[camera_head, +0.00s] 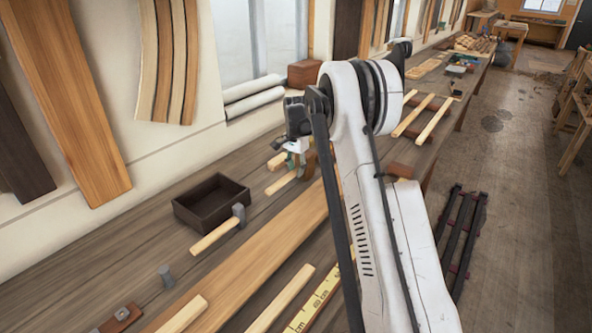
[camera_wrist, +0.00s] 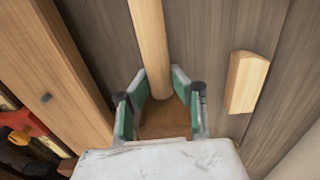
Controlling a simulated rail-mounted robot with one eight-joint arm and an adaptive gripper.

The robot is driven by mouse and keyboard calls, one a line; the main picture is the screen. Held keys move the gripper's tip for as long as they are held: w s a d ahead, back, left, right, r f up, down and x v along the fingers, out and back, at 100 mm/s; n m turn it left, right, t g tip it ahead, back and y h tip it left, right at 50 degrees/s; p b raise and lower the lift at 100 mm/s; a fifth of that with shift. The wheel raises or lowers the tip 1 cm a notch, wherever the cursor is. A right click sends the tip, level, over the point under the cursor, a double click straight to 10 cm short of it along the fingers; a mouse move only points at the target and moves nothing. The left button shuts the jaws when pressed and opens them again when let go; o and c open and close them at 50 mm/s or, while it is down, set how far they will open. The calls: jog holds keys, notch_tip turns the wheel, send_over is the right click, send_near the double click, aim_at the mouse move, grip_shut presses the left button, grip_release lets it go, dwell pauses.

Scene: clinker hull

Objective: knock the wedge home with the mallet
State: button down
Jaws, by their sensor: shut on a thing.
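My gripper (camera_head: 297,160) is low over the bench in the head view. In the wrist view its green-padded fingers (camera_wrist: 160,105) are closed on the brown wooden head of the mallet (camera_wrist: 165,118). The mallet's pale handle (camera_wrist: 149,45) runs away from the fingers along the bench, and in the head view it points to the lower left (camera_head: 282,184). A pale wooden block (camera_wrist: 247,82) lies apart from the mallet, to its right in the wrist view; it also shows in the head view (camera_head: 277,162). I cannot tell whether this block is the wedge.
A dark open box (camera_head: 211,200) and a grey-headed hammer (camera_head: 219,231) lie on the bench (camera_head: 110,240). A long plank (camera_head: 265,248) runs beside them, with a yellow ruler (camera_head: 318,302) nearer. Red and yellow items (camera_wrist: 28,134) show below the plank's edge in the wrist view.

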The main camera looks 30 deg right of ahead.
jog(key=shift+r, duration=0.65)
dwell(0.4)
jog(key=shift+r+p, duration=1.35)
jog(key=shift+r, duration=2.65)
jog(key=c, duration=2.3)
grip_release()
grip_shut()
